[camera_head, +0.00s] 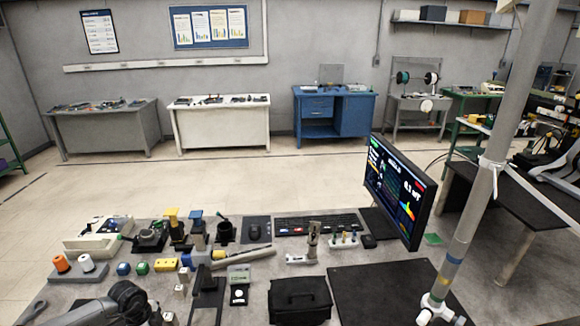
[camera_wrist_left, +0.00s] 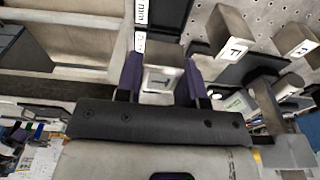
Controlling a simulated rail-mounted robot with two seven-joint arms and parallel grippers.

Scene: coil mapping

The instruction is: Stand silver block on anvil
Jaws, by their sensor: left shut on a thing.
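My left gripper (camera_wrist_left: 162,85) shows in the left wrist view, its purple fingers shut on a silver block (camera_wrist_left: 165,78) with a dark letter on its pale end face. The block sits between the two fingers, and its far side is hidden. Two other silver blocks (camera_wrist_left: 230,38) (camera_wrist_left: 296,40) with lettered ends are to its right, apart from it. In the head view, my left arm (camera_head: 128,296) comes in at the bottom left; its fingertips cannot be made out. I cannot tell for sure which thing is the anvil. My right gripper is not in view.
On the perforated bench, small silver blocks (camera_head: 181,291) stand left of a dark upright piece (camera_head: 207,300). A dark mat (camera_head: 390,293) is mostly clear.

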